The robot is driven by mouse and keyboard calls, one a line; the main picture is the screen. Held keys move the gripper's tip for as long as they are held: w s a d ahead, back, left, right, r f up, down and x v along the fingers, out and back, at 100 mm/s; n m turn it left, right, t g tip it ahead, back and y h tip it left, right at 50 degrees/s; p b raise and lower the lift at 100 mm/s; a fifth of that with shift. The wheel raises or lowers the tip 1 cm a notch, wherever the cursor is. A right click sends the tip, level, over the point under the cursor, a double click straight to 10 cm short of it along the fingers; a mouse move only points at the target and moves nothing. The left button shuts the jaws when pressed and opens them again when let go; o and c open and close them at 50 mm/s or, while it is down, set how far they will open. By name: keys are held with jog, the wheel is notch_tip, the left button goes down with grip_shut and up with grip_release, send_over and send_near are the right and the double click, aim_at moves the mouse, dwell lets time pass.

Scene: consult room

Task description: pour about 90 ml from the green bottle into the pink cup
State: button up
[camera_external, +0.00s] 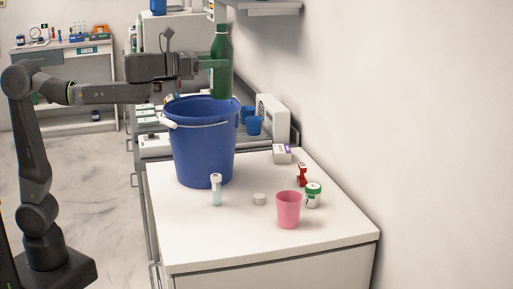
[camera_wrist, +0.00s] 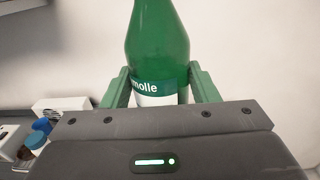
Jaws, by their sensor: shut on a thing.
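The green bottle (camera_external: 221,72) is upright in the air, above and behind the right rim of the blue bucket in the external view. My gripper (camera_external: 212,64) is shut on the bottle. In the wrist view the green fingers (camera_wrist: 160,88) stand on both sides of the bottle (camera_wrist: 158,40), which has a white and green label. The bottle's top is cut off in the wrist view. The pink cup (camera_external: 288,210) stands upright on the white counter (camera_external: 200,235), near its front right, well below and to the right of the bottle. The cup's inside bottom is hidden.
The large blue bucket (camera_external: 203,145) stands on the counter below my gripper. Near the cup are a green-lidded jar (camera_external: 313,196), a red item (camera_external: 302,174), a small white cap (camera_external: 260,199) and a small pump bottle (camera_external: 216,190). A wall shelf (camera_external: 265,6) overhangs behind. The counter's front is clear.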

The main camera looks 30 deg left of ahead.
jog(key=s+d+f+m+g+h+b, duration=0.2)
jog(key=s+d+f+g+b, duration=0.2)
jog(key=d+f+b, duration=0.3)
jog(key=s+d+f+m+g+h+b, duration=0.1)
jog(key=s+d+f+m+g+b, duration=0.2)
jog(key=f, duration=0.9)
jog(key=s+d+f+m+g+h+b, duration=0.2)
jog(key=s+d+f+m+g+b, duration=0.1)
jog(key=s+d+f+b, duration=0.4)
jog(key=d+f+g+b, duration=0.1)
jog(key=d+f+b, duration=0.1)
jog(key=d+b, duration=0.2)
jog(key=shift+s+f+g+h+b, duration=0.15)
jog(key=shift+f+g+h+b, duration=0.2)
jog(key=shift+b, duration=0.55)
jog(key=shift+a+r+p, duration=0.1)
jog(key=shift+r+p, duration=0.05)
jog(key=shift+p, duration=0.4)
